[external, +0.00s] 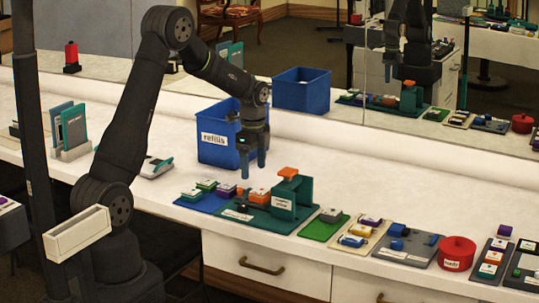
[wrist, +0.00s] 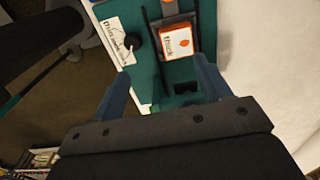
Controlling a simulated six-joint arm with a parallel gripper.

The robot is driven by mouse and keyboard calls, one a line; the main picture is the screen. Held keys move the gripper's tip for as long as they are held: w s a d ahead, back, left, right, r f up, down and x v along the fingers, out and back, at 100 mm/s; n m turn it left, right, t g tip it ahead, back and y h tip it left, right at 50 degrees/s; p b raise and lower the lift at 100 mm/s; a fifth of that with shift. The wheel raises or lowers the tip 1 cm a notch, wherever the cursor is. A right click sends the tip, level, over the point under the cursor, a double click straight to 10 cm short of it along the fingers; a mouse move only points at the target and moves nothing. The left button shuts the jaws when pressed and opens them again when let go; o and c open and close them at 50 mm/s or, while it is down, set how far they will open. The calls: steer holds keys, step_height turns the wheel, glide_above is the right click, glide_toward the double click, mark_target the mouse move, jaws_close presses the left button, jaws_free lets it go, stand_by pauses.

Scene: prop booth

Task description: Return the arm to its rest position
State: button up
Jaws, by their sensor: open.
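My gripper (external: 253,165) hangs with its blue fingers pointing down, above the table and in front of the blue bin labelled "refills" (external: 212,150). In the wrist view its fingers (wrist: 162,68) are spread apart with nothing held between them. Beyond them in that view is a dark green board (wrist: 182,72) with an orange-and-white block labelled "thick" (wrist: 177,42), a black knob (wrist: 133,41) and a white label. My arm reaches from its base at the lower left, bent at the elbow. No marker for a rest position shows.
A green stand with an orange top (external: 291,197) is right of and below my gripper. Several mats with small blocks run along the front edge, with a red round pot (external: 456,253) farther right. A mirror stands behind.

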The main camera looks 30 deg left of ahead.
steer(key=s+a+r, duration=0.1)
steer(key=s+r, duration=0.1)
steer(key=s, duration=0.7)
steer(key=w+a+f, duration=0.1)
steer(key=a, duration=0.1)
steer(key=w+a+f, duration=0.1)
steer(key=a+f, duration=0.1)
steer(key=a, duration=0.1)
steer(key=w+a+f, duration=0.1)
steer(key=a+f, duration=0.1)
steer(key=shift+w+a+f, duration=0.1)
steer(key=shift+a+f, duration=0.05)
steer(key=shift+a, duration=0.05)
